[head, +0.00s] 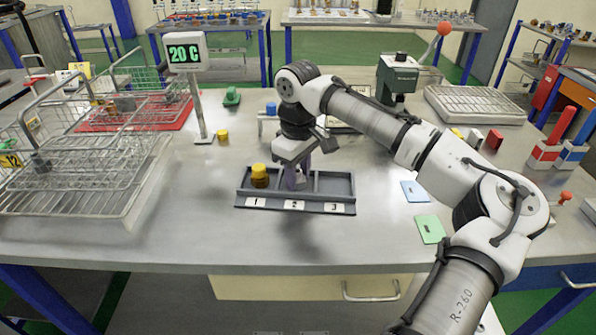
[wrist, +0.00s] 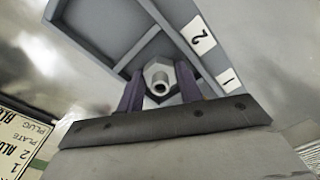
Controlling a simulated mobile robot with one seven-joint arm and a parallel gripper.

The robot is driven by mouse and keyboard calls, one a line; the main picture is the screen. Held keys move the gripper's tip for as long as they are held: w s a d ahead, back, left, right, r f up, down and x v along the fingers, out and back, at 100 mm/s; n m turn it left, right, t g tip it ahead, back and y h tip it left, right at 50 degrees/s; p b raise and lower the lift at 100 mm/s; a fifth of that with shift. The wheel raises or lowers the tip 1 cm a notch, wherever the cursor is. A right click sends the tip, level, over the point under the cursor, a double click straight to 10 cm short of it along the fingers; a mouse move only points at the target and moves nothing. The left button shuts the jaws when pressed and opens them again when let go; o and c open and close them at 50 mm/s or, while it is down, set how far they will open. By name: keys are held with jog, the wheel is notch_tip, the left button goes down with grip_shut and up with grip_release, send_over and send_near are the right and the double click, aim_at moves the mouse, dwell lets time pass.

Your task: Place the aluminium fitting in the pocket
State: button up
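The grey tray (head: 342,208) has three pockets with labels 1, 2 and 3 along its front. My gripper (head: 293,178) points down at the middle pocket, behind label 2. In the wrist view its purple fingers (wrist: 160,85) stand on both sides of a silver hex fitting (wrist: 158,75) with a round bore and appear shut on it. The fitting is at the tray (wrist: 100,35); I cannot tell whether it touches the pocket floor. In the head view the fingers and tray hide it. A brass-coloured part with a yellow cap (head: 260,172) stands in pocket 1. Pocket 3 looks empty.
A wire basket (head: 85,190) is at left, beside a 20 C display (head: 186,52) on a post. A green press (head: 397,75) stands behind my arm. Blue (head: 414,191) and green (head: 431,229) cards lie at right. The table front is clear.

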aim_at(298, 171)
jog(key=shift+o, duration=0.2)
jog(key=shift+r, duration=0.1)
notch_tip(298, 171, up, 12)
jog(key=shift+b, duration=0.4)
